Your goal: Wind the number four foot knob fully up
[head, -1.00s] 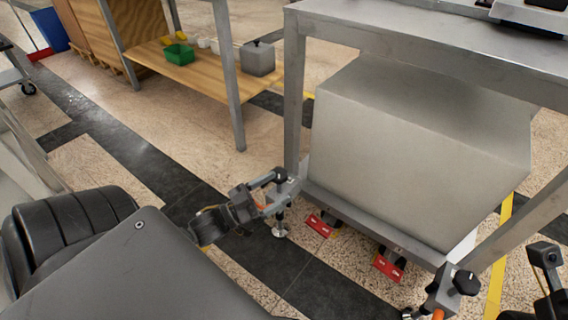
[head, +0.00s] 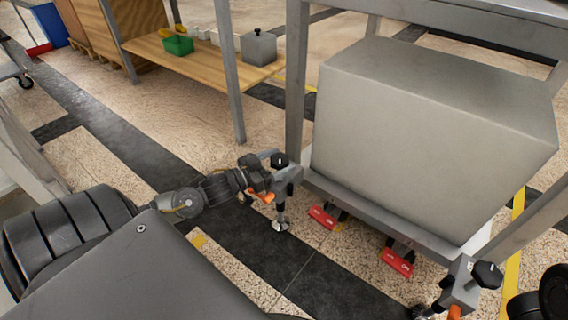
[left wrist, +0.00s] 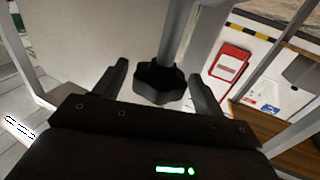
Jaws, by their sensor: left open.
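A black knob (head: 280,160) tops the levelling foot at the left corner of the grey steel frame; its number is too small to read. The foot's threaded stem and round pad (head: 280,225) show below it. My left gripper (head: 268,165) is at this knob, coming from the left. In the left wrist view, a black lobed knob (left wrist: 160,84) sits between the two spread fingers of the open gripper (left wrist: 157,76), with a gap on each side. A second black foot knob (head: 487,275) is at the frame's lower right corner. My right gripper does not show.
A large grey box (head: 410,150) sits inside the frame. A wooden shelf (head: 200,60) with a green bin (head: 178,44) stands behind at left. Dark floor strips and open floor lie left of the frame.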

